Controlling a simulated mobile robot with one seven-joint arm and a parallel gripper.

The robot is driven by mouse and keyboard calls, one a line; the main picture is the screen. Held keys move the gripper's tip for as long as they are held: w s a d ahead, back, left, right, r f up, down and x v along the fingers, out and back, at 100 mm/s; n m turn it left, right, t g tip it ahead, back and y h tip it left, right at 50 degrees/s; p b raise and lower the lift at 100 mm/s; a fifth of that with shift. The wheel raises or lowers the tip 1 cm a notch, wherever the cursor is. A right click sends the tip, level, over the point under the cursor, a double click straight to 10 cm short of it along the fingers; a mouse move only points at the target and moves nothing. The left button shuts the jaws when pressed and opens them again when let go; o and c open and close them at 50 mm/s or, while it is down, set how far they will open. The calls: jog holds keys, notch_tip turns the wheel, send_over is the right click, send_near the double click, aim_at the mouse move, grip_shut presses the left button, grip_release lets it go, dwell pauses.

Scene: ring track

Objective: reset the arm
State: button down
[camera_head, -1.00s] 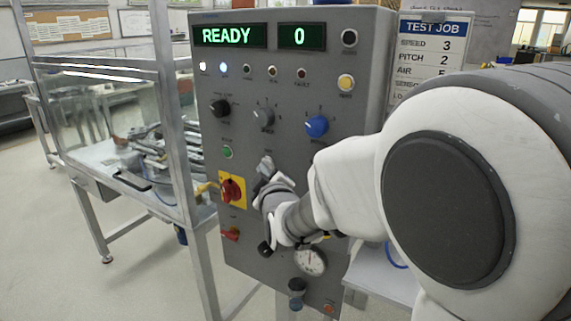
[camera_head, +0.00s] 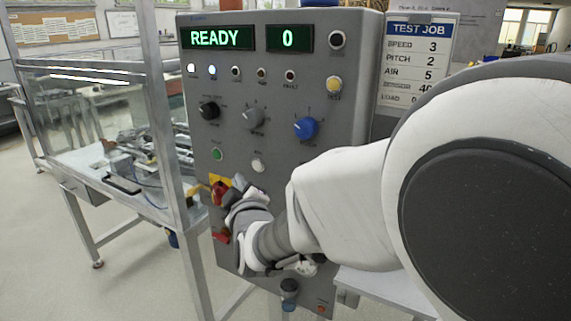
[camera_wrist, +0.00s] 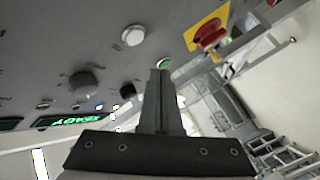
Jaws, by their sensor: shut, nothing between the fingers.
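My gripper (camera_head: 238,184) is in front of the lower left of the grey control panel (camera_head: 285,60), by the red rotary switch (camera_head: 218,193) on its yellow plate. In the head view it partly covers that switch. In the wrist view my gripper's fingers (camera_wrist: 160,75) are closed together with nothing between them. The red switch (camera_wrist: 210,35) shows there to the upper right of the fingertips, and a white button (camera_wrist: 133,36) to the upper left. I cannot tell whether the fingers touch the panel. My arm hides the panel's lower right.
The displays read READY (camera_head: 216,38) and 0 (camera_head: 289,38). Black, grey and blue knobs (camera_head: 305,128) and a green button (camera_head: 217,154) are on the panel. A clear-walled machine enclosure (camera_head: 95,120) stands left. A TEST JOB sign (camera_head: 418,60) is behind right. Floor (camera_head: 50,240) is clear at left.

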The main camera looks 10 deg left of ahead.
jog(key=shift+s+a, duration=0.15)
jog(key=shift+s, duration=0.35)
jog(key=s+d+r+m+g+h+p, duration=0.1)
jog(key=s+d+r+m+g+p, duration=0.15)
jog(key=d, duration=0.55)
jog(key=s+d+r+m+g+h+p, duration=0.2)
jog(key=s+d+r+m+p, duration=0.2)
jog(key=d, duration=0.5)
jog(key=s+d+r+m+g+h+p, duration=0.1)
jog(key=s+d+m+g+h+p, duration=0.2)
jog(key=s+d+m, duration=0.5)
jog(key=s+d+g+p, duration=0.1)
jog(key=s+d+g, duration=0.1)
jog(key=s+d, duration=0.4)
jog(key=shift+s+r+g+h+p, duration=0.2)
jog(key=shift+s+g+h+p, duration=0.15)
jog(key=shift+s, duration=1.55)
jog(key=shift+d, duration=0.1)
